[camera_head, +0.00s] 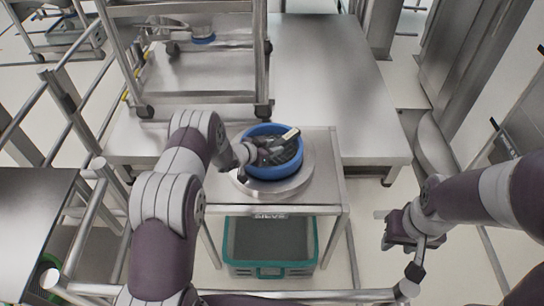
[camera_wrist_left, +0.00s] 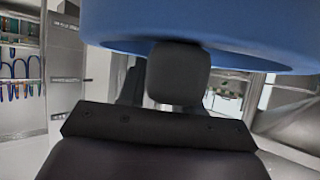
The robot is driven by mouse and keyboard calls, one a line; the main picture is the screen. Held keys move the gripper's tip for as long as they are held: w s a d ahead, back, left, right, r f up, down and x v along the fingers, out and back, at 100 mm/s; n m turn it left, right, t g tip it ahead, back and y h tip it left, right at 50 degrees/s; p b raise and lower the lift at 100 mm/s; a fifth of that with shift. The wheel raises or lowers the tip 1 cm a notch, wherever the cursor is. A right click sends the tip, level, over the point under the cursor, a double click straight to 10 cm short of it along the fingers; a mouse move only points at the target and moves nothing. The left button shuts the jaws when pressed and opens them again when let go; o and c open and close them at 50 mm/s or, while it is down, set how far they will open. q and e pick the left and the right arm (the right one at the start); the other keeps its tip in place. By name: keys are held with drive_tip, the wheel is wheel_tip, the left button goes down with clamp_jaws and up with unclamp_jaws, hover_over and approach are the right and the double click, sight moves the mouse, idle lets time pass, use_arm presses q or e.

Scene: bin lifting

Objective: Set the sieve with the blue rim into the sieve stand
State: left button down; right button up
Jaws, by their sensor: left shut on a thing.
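The sieve with the blue rim (camera_head: 262,172) is over the round metal sieve stand (camera_head: 300,184) on a small steel table. My left gripper (camera_head: 277,154) reaches in from the left and is shut on the sieve. In the left wrist view the blue rim (camera_wrist_left: 200,28) fills the top, with a dark finger (camera_wrist_left: 178,75) against it. Whether the sieve rests on the stand or hangs just above it, I cannot tell. My right gripper (camera_head: 398,232) is away to the right, over the floor, apart from everything; its finger gap is unclear.
A green-rimmed bin (camera_head: 271,272) stands below the small table (camera_head: 328,165). A wheeled metal rack (camera_head: 187,98) stands behind on a large steel platform (camera_head: 335,90). Metal rails run along the left, and the floor at right is open.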

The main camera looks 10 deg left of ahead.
sight(272, 162)
use_arm(q)
wheel_tip(272, 162, down, 3)
drive_tip(key=shift+f, duration=0.4)
drive_tip(key=c, duration=1.2)
unclamp_jaws()
drive_tip(key=shift+f+b, duration=0.2)
drive_tip(key=shift+b, duration=0.15)
drive_tip(key=o, duration=0.4)
drive_tip(key=shift+r, duration=0.1)
